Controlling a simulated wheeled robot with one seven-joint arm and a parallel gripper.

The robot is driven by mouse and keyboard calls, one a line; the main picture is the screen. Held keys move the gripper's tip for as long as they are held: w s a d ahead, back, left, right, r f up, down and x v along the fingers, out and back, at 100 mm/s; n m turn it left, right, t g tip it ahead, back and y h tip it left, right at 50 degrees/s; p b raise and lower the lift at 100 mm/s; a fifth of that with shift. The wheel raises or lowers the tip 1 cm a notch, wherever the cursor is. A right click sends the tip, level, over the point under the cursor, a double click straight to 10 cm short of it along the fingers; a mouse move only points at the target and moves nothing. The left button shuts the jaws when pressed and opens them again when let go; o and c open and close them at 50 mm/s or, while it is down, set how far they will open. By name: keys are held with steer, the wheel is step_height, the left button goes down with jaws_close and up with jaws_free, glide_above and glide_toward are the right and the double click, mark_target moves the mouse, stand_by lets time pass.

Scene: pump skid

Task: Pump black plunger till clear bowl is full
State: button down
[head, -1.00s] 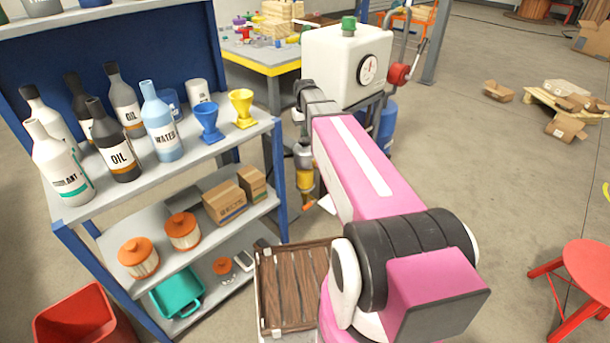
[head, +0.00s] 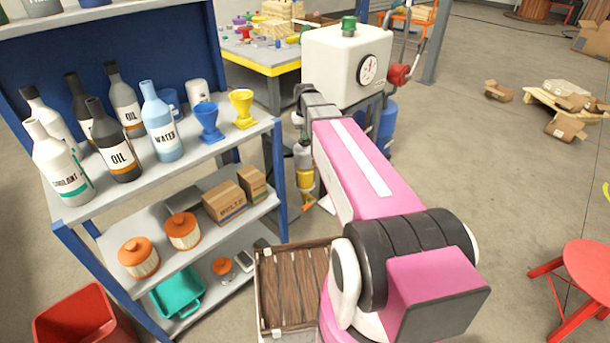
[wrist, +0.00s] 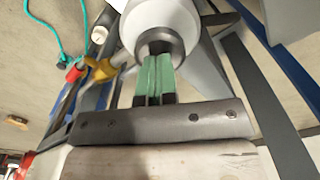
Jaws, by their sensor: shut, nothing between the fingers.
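In the wrist view my gripper (wrist: 153,62) is shut, its two green finger pads together and nothing between them. The fingertips are at a dark round part, which looks like the black plunger (wrist: 160,42), set in the end of a white rounded body (wrist: 158,14). I cannot tell whether they touch it. In the head view the clear bowl (head: 306,182) shows small, with amber colour in it, beneath a grey part on the pump skid. Its exact level is too small to read. My pink arm reaches toward the skid, and my fingers cannot be made out there.
A white tank (head: 340,62) with a gauge and red fitting stands behind my arm. Shelves (head: 225,145) with bottles and funnels are left. A slatted wooden crate (head: 290,290) lies near my arm. A red stool (head: 588,268) stands right. Open floor lies between stool and boxes.

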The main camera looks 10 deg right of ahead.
steer(key=shift+f, duration=1.2)
steer(key=shift+r, duration=2)
steer(key=shift+r, duration=0.1)
steer(key=shift+r, duration=2.9)
steer(key=shift+r, duration=0.25)
steer(key=shift+f, duration=3.3)
